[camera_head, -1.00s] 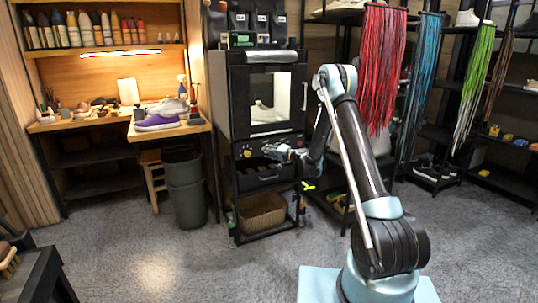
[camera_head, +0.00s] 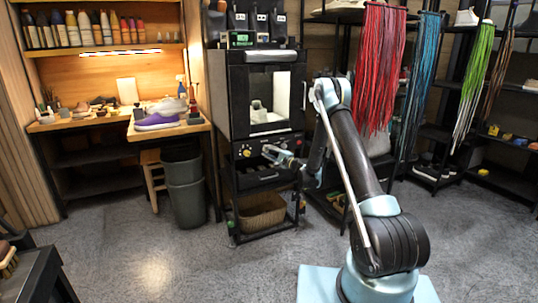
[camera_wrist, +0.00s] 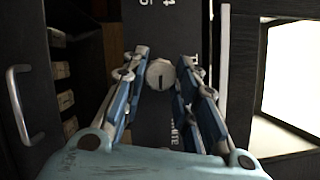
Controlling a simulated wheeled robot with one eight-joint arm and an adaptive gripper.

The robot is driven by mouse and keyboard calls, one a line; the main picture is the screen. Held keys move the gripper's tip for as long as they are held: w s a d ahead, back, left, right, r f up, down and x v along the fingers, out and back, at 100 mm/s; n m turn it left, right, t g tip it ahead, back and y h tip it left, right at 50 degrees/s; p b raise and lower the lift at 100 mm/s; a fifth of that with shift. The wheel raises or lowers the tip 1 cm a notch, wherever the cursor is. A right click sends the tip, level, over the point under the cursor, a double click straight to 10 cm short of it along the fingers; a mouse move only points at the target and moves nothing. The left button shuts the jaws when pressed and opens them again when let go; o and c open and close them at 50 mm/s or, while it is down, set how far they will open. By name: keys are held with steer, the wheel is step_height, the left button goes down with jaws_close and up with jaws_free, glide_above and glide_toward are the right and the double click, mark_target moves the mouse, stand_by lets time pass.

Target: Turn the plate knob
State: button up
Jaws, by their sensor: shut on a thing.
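The knob (camera_wrist: 161,75) is a small pale round dial with a dark slot, on a dark panel. In the wrist view it lies between the two fingertips of my gripper (camera_wrist: 164,66), which is shut on it. In the head view my gripper (camera_head: 269,150) is at the control panel (camera_head: 258,147) below the cabinet's window, and the gripped knob is hidden. The black cabinet (camera_head: 238,95) holds a pale shoe (camera_head: 258,112) behind the lit window, seen end-on.
A yellow knob (camera_head: 247,153) sits on the panel left of my gripper. A bar handle (camera_wrist: 20,104) shows at the wrist view's left. The floor in front is clear.

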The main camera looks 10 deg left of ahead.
steer(key=shift+d, duration=0.1)
stand_by(0.3)
steer(key=o, duration=1)
steer(key=shift+f, duration=0.1)
steer(key=shift+o, duration=0.2)
steer(key=v, duration=0.7)
steer(key=shift+d, duration=0.15)
steer(key=shift+f, duration=0.1)
